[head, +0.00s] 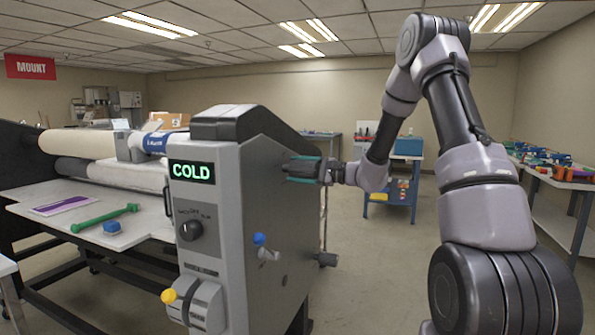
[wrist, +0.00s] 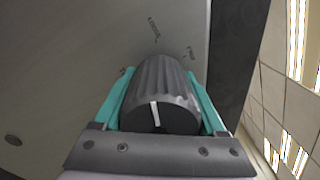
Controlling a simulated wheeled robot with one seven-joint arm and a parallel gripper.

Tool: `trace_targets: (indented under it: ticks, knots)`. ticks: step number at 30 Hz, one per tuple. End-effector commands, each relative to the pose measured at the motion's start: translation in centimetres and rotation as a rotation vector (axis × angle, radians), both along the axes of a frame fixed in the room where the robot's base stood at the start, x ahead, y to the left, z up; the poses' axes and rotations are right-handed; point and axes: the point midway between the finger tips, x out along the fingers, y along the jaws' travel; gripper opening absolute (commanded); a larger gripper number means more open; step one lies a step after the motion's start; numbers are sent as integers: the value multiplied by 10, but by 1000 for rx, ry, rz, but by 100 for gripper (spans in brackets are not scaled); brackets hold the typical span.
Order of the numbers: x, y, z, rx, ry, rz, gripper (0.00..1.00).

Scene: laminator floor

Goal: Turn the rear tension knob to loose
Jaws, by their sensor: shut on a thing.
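The rear tension knob (wrist: 165,82) is a dark grey ribbed cylinder on the laminator's grey side panel (wrist: 75,60). A white pointer line on its face points up in the wrist view, slightly left. Small labels surround the knob, too blurred to read. My gripper (wrist: 161,100) has its teal fingers on both sides of the knob and is shut on it.
The laminator's front has a COLD display (head: 192,172), a black dial (head: 190,230) and a yellow-knobbed lever (head: 169,296). A blue-knobbed lever (head: 259,239) sits on the side panel below my gripper. A blue cart (head: 390,213) stands behind; a table (head: 550,215) is at right. Floor between is clear.

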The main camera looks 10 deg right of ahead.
Motion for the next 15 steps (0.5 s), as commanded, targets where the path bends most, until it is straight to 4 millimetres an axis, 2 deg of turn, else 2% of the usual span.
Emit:
trace_targets:
  ticks: [3,4,6,15]
  knots:
    - [0,0,-1,-2,0,0,18]
    - [0,0,-1,-2,0,0,77]
    - [0,0,-1,-2,0,0,100]
    - [-1,-3,0,0,0,-1,100]
